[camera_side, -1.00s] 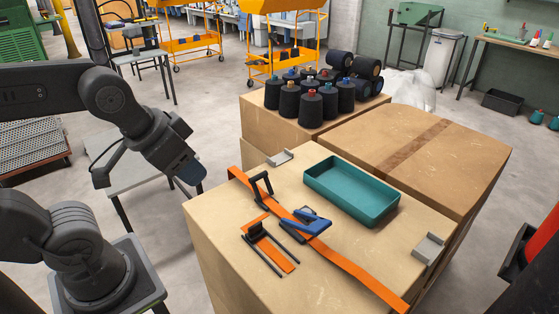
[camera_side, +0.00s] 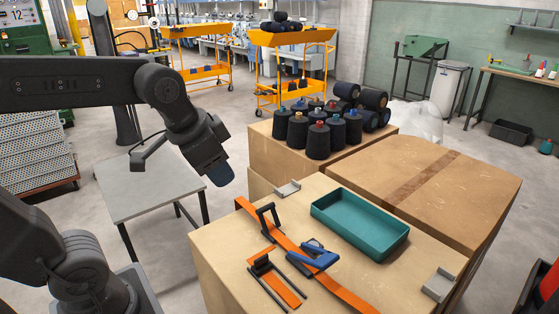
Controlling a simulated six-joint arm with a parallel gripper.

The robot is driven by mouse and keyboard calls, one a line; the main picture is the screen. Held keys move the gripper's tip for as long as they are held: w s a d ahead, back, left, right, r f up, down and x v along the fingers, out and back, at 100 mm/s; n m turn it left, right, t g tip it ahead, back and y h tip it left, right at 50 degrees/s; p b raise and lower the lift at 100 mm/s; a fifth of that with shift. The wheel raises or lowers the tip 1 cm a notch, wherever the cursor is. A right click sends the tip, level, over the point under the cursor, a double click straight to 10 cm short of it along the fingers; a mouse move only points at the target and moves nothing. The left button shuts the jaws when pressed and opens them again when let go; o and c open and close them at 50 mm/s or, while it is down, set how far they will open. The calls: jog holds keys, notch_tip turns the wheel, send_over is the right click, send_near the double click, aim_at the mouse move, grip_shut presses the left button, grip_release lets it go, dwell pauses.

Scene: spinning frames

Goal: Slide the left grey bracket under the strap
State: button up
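The left grey bracket (camera_side: 287,188) lies on the cardboard box top near its far left edge, just beyond the strap's upper end. The orange strap (camera_side: 346,296) runs diagonally across the box top, with a black handle piece (camera_side: 267,216) and a blue-and-black ratchet (camera_side: 313,256) on it. A shorter orange strap piece with a black buckle (camera_side: 262,265) lies to its left. The right grey bracket (camera_side: 438,284) is near the right edge. My gripper (camera_side: 219,174) hangs in the air left of the box, apart from the bracket. Its fingers are not clear enough to judge.
A teal tray (camera_side: 360,245) sits on the box top, right of the strap. Dark thread cones (camera_side: 318,140) stand on a box behind. A taped carton (camera_side: 470,195) adjoins at right. A small grey table (camera_side: 150,188) stands at left behind my arm.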

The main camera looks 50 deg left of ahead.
jog(key=w+a+r+m+g, duration=0.15)
jog(key=w+a+m, duration=0.25)
jog(key=w, duration=0.7)
jog(key=m+g, duration=0.4)
jog(key=m, duration=0.8)
send_over(287, 193)
jog(key=s+a, duration=0.1)
jog(key=s, duration=0.2)
notch_tip(287, 193, down, 20)
jog(key=shift+a, duration=0.15)
jog(key=shift+f+t, duration=0.1)
jog(key=shift+t, duration=0.15)
notch_tip(287, 193, down, 14)
jog(key=shift+r, duration=0.15)
grip_shut()
